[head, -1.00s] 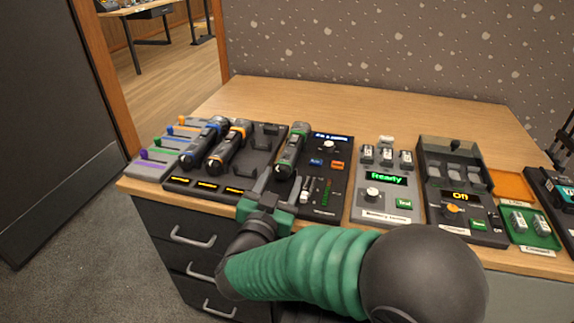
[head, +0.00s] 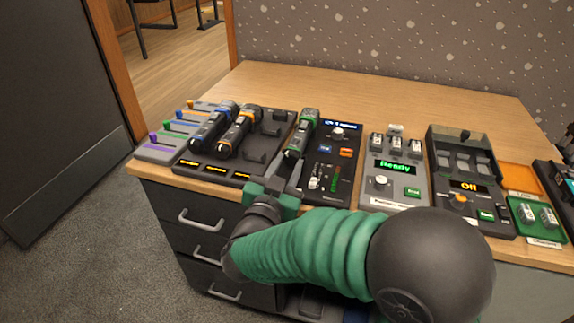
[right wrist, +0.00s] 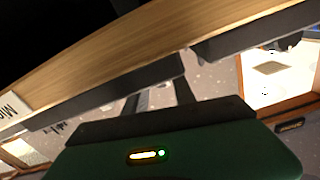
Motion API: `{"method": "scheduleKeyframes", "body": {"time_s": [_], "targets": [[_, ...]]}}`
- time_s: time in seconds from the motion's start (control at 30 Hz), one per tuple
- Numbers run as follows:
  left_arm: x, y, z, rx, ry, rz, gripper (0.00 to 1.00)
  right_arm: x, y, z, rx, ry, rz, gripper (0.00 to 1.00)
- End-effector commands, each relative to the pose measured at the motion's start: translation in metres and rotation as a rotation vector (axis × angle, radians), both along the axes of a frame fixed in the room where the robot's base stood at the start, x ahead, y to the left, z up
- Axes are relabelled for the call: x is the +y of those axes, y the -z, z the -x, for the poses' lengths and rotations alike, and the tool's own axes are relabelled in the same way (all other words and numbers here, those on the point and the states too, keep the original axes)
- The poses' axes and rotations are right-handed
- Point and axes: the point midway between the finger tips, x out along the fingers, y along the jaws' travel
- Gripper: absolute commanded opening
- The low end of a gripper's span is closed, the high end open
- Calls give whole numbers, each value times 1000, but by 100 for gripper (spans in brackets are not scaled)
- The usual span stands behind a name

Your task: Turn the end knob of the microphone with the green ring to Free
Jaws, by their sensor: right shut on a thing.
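The microphone with the green ring (head: 304,129) lies on the dark panel with its lower end toward me. Its end knob is mostly hidden between my fingers. My right gripper (head: 285,170) reaches up from the front edge and is shut on that end knob. In the right wrist view, two dark fingers (right wrist: 160,97) point away from the green gripper body, but the knob cannot be made out. The lettering at the knob is too small to read. My left gripper is not in view.
Microphones with a blue ring (head: 212,126) and an orange ring (head: 238,131) lie in the rack to the left. Coloured faders (head: 168,138) are at far left. A box reading Ready (head: 394,166) and one reading Off (head: 468,186) stand right. The table's back (head: 350,90) is clear.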

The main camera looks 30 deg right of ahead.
Motion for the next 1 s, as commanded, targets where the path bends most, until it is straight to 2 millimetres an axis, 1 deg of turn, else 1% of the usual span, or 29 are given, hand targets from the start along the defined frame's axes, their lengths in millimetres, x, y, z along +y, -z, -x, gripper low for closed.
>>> {"method": "scheduleKeyframes", "body": {"time_s": [0.17, 0.27, 0.7, 0.9, 1.0], "targets": [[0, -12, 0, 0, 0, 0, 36, 2, -4, -1, 34, -5, 29, 0], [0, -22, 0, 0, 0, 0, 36, 2, -5, -1, 72, -6, 61, 0], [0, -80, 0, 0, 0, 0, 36, 3, -7, -2, 318, -7, 271, 0], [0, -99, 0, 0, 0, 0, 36, 3, -5, -2, 407, -6, 348, 0], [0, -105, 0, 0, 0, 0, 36, 3, -4, -2, 438, -7, 374, 0]]}}
